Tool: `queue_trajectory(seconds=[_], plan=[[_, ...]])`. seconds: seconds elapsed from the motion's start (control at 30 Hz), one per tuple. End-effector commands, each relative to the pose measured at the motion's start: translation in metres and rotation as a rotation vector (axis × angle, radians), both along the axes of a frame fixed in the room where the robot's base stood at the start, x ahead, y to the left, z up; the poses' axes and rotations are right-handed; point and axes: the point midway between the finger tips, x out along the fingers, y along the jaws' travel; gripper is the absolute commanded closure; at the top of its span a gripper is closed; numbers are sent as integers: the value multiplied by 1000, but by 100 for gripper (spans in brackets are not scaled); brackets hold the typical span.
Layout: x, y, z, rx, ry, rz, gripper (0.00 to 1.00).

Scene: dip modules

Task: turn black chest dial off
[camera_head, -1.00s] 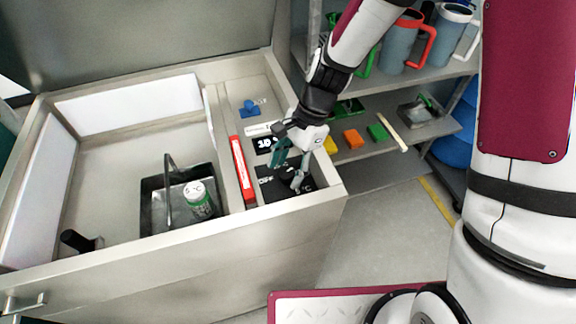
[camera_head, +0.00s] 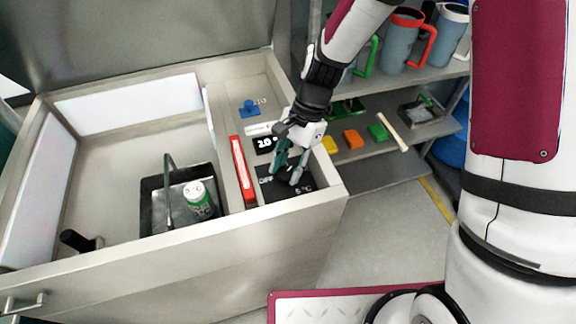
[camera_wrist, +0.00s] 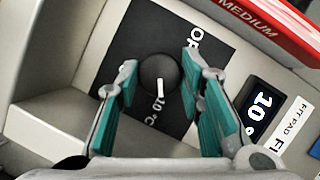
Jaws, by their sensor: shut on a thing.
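The black dial (camera_wrist: 158,72) is a round knob with a white pointer mark, on a black square panel (camera_wrist: 128,45) in the chest's right-hand compartment. In the wrist view the mark points toward the printed "10 °C"; the start of "OFF" shows at the panel's other side, partly covered by a finger. My gripper (camera_wrist: 160,82) has its teal-padded fingers on both sides of the knob and is shut on it. In the head view my gripper (camera_head: 288,178) reaches down over the panel (camera_head: 275,193), and its fingers hide the dial.
A red strip (camera_head: 242,168) runs beside the panel. A blue knob (camera_head: 250,107) sits farther back. A dark tray (camera_head: 152,208) with a green-and-white can (camera_head: 198,198) stands in the large compartment. Shelves (camera_head: 440,130) with mugs stand at right.

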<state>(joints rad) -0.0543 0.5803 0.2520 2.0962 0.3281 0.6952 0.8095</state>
Motion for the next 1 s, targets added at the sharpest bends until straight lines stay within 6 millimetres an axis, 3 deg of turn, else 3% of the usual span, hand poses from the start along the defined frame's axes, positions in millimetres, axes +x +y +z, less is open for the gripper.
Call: queue_trajectory(seconds=[1.0], plan=[[3,6,0,0,-2,957,94]])
